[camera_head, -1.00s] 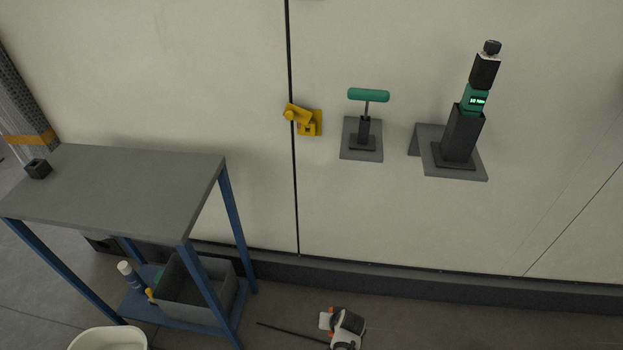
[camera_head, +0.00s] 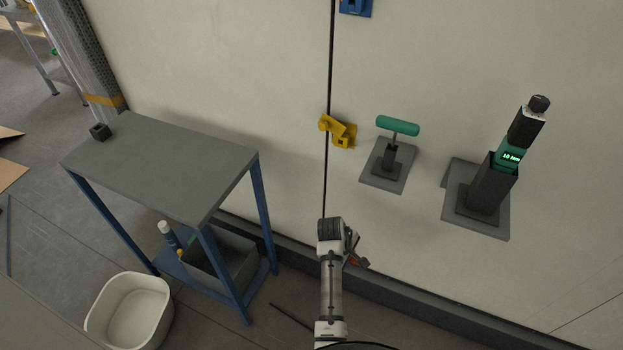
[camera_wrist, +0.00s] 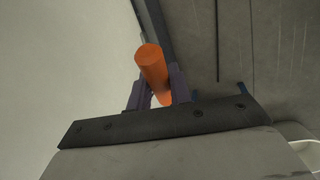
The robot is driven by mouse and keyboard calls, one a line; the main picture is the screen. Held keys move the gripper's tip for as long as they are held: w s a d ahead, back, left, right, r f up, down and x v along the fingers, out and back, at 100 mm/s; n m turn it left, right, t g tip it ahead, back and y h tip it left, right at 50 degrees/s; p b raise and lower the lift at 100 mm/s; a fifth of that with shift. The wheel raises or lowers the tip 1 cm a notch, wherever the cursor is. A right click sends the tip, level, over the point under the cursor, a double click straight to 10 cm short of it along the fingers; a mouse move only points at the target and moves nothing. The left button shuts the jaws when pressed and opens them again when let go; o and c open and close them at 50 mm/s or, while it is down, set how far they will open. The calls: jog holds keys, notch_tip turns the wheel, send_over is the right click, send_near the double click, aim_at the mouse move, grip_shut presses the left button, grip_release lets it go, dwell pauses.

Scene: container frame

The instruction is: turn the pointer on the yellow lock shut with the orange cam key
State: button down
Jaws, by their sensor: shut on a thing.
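The yellow lock (camera_head: 343,134) is fixed on the pale wall beside the dark vertical seam. Its yellow pointer (camera_head: 325,123) sticks out to the left, across the seam. My gripper (camera_head: 357,258) is below the lock in the head view, in front of the lower wall, and apart from the lock. In the wrist view my gripper (camera_wrist: 153,97) is shut on the orange cam key (camera_wrist: 152,66), which shows as a round orange handle between the fingers. The key's working end is hidden.
Right of the lock, a green T-handle tool (camera_head: 398,126) and a black-and-green tool with a display (camera_head: 507,157) stand in wall holders. A grey-topped table (camera_head: 165,165) with a small black block (camera_head: 100,132) stands left. A white bin (camera_head: 130,310) is on the floor.

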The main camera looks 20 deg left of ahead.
jog(key=s+a+r+n+t+y+p, duration=0.1)
jog(key=a+r+n+t+p, duration=0.1)
jog(key=r, duration=0.7)
jog(key=a+r+n+t+y+p, duration=0.1)
jog(key=a+r+n+t, duration=0.3)
jog(key=r, duration=0.5)
jog(key=s+a+r+n+t+y+p, duration=0.1)
jog(key=a+r+n+t+p, duration=0.2)
jog(key=r, duration=0.7)
jog(key=a+n+t, duration=0.1)
jog(key=a+n, duration=0.1)
jog(key=n, duration=0.1)
jog(key=shift+s+y, duration=0.3)
jog(key=shift+y, duration=0.1)
jog(key=shift+r, duration=0.1)
jog(key=w+m+t+y+b, duration=0.5)
jog(key=w+m+b, duration=0.4)
jog(key=m+b, duration=0.6)
jog(key=shift+d+m+t+y, duration=0.15)
jog(key=shift+m+t+y, duration=0.15)
jog(key=shift+y, duration=0.2)
